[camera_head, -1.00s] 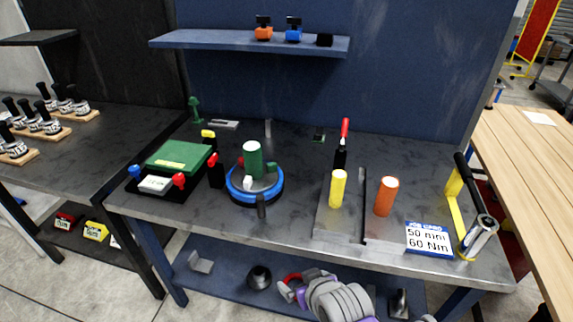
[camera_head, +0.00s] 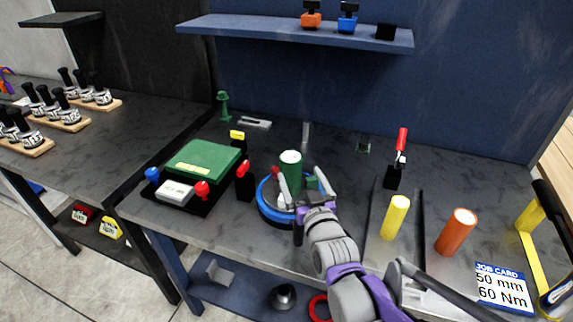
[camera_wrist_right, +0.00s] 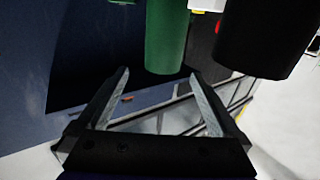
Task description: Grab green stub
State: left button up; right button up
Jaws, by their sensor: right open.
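The green stub (camera_head: 290,172) is an upright green cylinder with a pale top, standing over the round blue-rimmed positioner (camera_head: 265,205). My right gripper (camera_head: 303,180) is open, its two fingers reaching toward the stub from the front right. In the right wrist view the green stub (camera_wrist_right: 166,38) hangs between and just beyond the fingertips of the open right gripper (camera_wrist_right: 160,76). I see no clear contact. The stub's lower part is partly hidden by a finger in the head view. My left gripper is not in view.
A green-topped box (camera_head: 203,160) with red and blue knobs stands left of the positioner. A yellow cylinder (camera_head: 396,217), an orange cylinder (camera_head: 456,232) and a job card (camera_head: 502,288) are on the right. A red-handled clamp (camera_head: 398,160) stands behind them.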

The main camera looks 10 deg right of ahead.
aim_at(296, 166)
jog(key=w, duration=0.4)
jog(key=shift+w+r, duration=0.1)
jog(key=shift+w, duration=0.3)
jog(key=shift+w+a+f, duration=0.1)
jog(key=shift+w, duration=1.5)
jog(key=shift+w+a+f, duration=0.1)
jog(key=shift+w, duration=1.45)
jog(key=shift+c, duration=0.2)
grip_shut()
